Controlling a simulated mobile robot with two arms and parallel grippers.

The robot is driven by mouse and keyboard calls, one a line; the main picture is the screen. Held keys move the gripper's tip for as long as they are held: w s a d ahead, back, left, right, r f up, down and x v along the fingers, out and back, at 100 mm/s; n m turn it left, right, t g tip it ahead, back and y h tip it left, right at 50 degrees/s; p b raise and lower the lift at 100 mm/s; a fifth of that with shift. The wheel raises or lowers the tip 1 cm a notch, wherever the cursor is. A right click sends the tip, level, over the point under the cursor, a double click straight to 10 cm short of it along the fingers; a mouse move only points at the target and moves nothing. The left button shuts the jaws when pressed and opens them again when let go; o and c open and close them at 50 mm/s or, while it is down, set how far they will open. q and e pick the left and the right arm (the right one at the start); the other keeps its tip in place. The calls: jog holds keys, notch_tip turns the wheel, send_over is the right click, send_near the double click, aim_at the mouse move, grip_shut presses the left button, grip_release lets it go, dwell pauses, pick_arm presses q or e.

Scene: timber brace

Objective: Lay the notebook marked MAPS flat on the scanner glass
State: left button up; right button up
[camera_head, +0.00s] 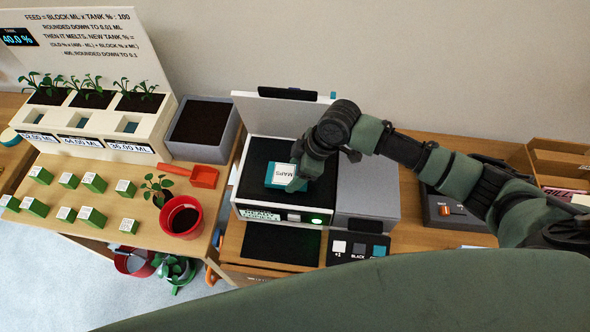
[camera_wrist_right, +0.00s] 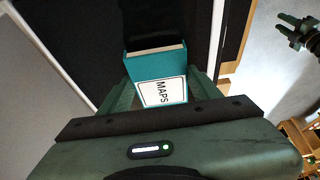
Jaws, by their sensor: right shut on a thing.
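The teal notebook (camera_head: 271,178) with a white MAPS label is over the black scanner glass (camera_head: 257,155) in the head view. The notebook (camera_wrist_right: 155,65) also shows in the right wrist view, label toward the camera and pale page edge at its far end. My right gripper (camera_head: 297,178) is shut on the notebook, with its fingers (camera_wrist_right: 162,92) at either side. I cannot tell whether the notebook touches the glass. The scanner lid (camera_head: 285,117) stands open behind. My left gripper (camera_wrist_right: 293,31) shows small at the upper right of the wrist view, fingers apart and empty.
Left are a red pot (camera_head: 181,216), a red scoop (camera_head: 203,176) and several green blocks (camera_head: 92,217). A dark device (camera_head: 452,208) lies right, below my arm.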

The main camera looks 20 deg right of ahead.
jog(key=shift+f, duration=0.55)
dwell(0.4)
jog(key=o, duration=1.5)
jog(key=b+v, duration=0.1)
jog(key=v, duration=0.6)
jog(key=shift+d+r+b, duration=0.15)
jog(key=shift+r+b, duration=0.15)
jog(key=shift+r, duration=0.05)
